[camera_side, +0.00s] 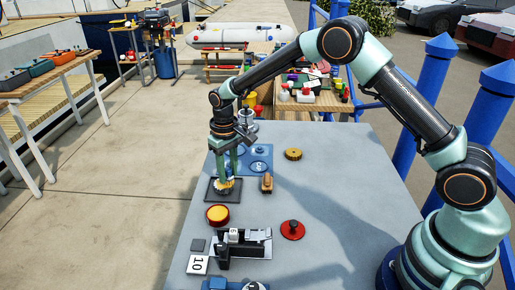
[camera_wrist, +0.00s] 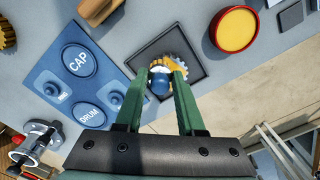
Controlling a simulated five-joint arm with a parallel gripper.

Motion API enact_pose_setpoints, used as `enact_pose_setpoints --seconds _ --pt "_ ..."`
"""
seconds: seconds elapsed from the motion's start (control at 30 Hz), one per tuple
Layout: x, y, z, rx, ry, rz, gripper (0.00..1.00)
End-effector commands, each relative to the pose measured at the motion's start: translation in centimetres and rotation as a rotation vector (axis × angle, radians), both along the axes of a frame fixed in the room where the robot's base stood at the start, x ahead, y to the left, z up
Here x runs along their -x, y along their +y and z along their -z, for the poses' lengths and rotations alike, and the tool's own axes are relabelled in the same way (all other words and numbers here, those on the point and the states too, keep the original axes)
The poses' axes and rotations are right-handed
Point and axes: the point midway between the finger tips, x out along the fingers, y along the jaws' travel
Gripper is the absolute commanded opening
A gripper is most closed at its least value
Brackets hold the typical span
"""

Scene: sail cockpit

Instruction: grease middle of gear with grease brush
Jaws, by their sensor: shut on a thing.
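My gripper (camera_side: 225,179) points down over the dark square tray (camera_side: 211,196) and is shut on a small upright tool with a round blue end, which I take for the grease brush (camera_wrist: 160,86). The yellow gear (camera_side: 231,187) lies in the tray, right under the fingertips; it also shows in the wrist view (camera_wrist: 179,66), just beyond my gripper (camera_wrist: 166,77). The brush's lower end is over the gear, but the gripper and tool hide the gear's middle. I cannot tell whether the brush touches it. A red-rimmed yellow dish (camera_side: 217,214) stands in front of the tray.
Behind the tray lies a blue mat (camera_wrist: 72,83) marked CAP and DRUM. A brown block (camera_side: 267,184) and another yellow gear (camera_side: 292,154) are to the right. A red disc with a black knob (camera_side: 292,230) and a black fixture (camera_side: 224,255) are in front. The table's right side is clear.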

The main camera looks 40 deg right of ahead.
Motion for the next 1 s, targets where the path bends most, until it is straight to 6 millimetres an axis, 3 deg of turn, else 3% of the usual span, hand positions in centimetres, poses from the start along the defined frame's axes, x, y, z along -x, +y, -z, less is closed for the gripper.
enact_pose_setpoints --seconds 0.17,0.3,1.0 --pt "0.8 -1.6 0.0 0.0 0.002 0.002 0.0" --pt "0.6 -1.4 -2.3 0.0 -0.004 0.0 0.0" --pt "0.6 -1.3 -7.9 0.0 -0.002 0.0 0.0"
